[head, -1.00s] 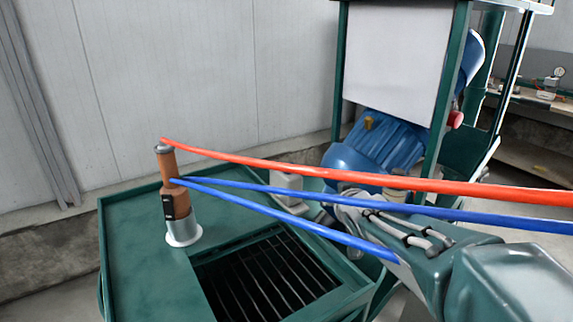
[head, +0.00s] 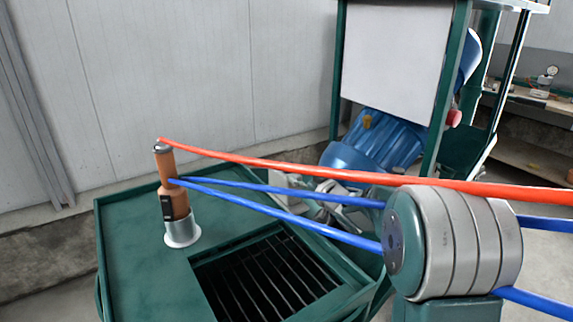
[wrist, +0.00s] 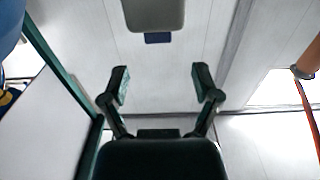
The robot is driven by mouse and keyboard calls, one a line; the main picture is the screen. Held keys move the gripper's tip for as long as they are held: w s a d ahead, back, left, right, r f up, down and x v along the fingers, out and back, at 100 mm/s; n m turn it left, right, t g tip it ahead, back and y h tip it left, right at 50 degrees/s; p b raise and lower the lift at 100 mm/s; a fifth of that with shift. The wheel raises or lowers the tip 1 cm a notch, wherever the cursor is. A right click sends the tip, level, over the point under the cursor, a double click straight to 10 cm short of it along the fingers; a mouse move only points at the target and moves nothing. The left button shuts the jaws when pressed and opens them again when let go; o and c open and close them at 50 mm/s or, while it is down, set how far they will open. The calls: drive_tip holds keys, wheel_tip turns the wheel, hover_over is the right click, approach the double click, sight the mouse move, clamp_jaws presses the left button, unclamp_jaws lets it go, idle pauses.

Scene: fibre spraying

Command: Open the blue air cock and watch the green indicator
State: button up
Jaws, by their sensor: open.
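My gripper (wrist: 163,88) is open and empty in the wrist view, its two dark fingers wide apart in front of pale wall panels. I cannot make out a blue air cock or a green indicator for sure in either view. A small dark blue piece (wrist: 158,38) sits at the edge of a grey block (wrist: 155,14) in the wrist view, apart from the fingers; I cannot tell what it is.
A brown-orange tool (head: 171,180) stands in a metal holder on the green bench (head: 135,250), beside a dark grate (head: 265,275). Red (head: 300,168) and blue (head: 260,190) hoses cross toward my arm. A blue motor (head: 375,145) stands in a green frame behind.

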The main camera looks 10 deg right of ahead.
sight(289, 165)
drive_tip(key=x, duration=0.7)
drive_tip(key=shift+w, duration=0.2)
clamp_jaws()
